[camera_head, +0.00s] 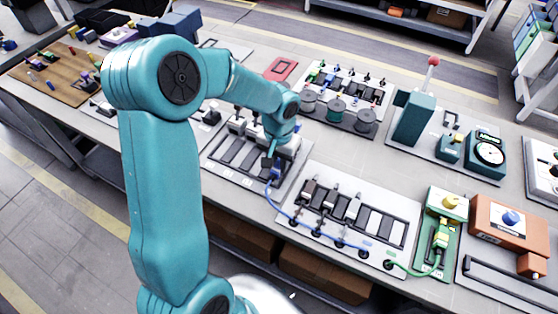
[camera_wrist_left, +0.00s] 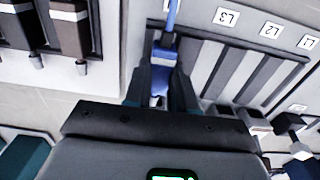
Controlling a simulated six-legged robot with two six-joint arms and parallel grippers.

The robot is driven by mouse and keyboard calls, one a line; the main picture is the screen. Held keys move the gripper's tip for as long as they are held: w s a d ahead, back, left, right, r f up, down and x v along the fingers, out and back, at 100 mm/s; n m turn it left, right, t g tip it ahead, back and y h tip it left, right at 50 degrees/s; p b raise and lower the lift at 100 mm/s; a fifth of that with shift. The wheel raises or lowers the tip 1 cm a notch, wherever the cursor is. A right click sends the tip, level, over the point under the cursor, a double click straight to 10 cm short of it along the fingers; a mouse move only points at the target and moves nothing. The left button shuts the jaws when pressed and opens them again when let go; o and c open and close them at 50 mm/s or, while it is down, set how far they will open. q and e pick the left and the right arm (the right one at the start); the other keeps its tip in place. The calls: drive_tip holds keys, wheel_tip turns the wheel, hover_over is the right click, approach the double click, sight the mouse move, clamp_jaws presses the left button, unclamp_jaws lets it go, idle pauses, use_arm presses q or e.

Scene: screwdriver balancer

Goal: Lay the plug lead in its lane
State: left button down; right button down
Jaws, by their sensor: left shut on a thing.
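My left gripper (camera_head: 272,165) reaches down over the lane board (camera_head: 219,169). In the left wrist view my left gripper (camera_wrist_left: 161,100) is shut on the blue plug (camera_wrist_left: 165,56) of the plug lead. The blue cable (camera_head: 278,202) runs from the plug toward the neighbouring board and along its front edge past several round black pieces. The lane board carries dark lanes (camera_wrist_left: 222,72), with labels L3, L2 and L1 (camera_wrist_left: 306,42) showing. The plug is over or in the lane left of L3 in the wrist view; its depth is unclear. My right gripper is not in view.
The neighbouring board (camera_head: 383,193) holds dark and grey plugs (camera_head: 330,201) in several slots. A green unit (camera_head: 441,213) and an orange box (camera_head: 508,219) stand to its right. Spools (camera_head: 336,112) and a teal post with a red ball (camera_head: 414,116) stand behind.

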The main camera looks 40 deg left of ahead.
use_arm(q)
drive_tip(key=shift+f+b, duration=0.65)
idle(0.4)
drive_tip(key=c, duration=0.9)
unclamp_jaws()
drive_tip(key=shift+o, duration=0.2)
wheel_tip(320, 180, up, 16)
drive_tip(key=p, duration=0.1)
drive_tip(key=shift+r, duration=0.2)
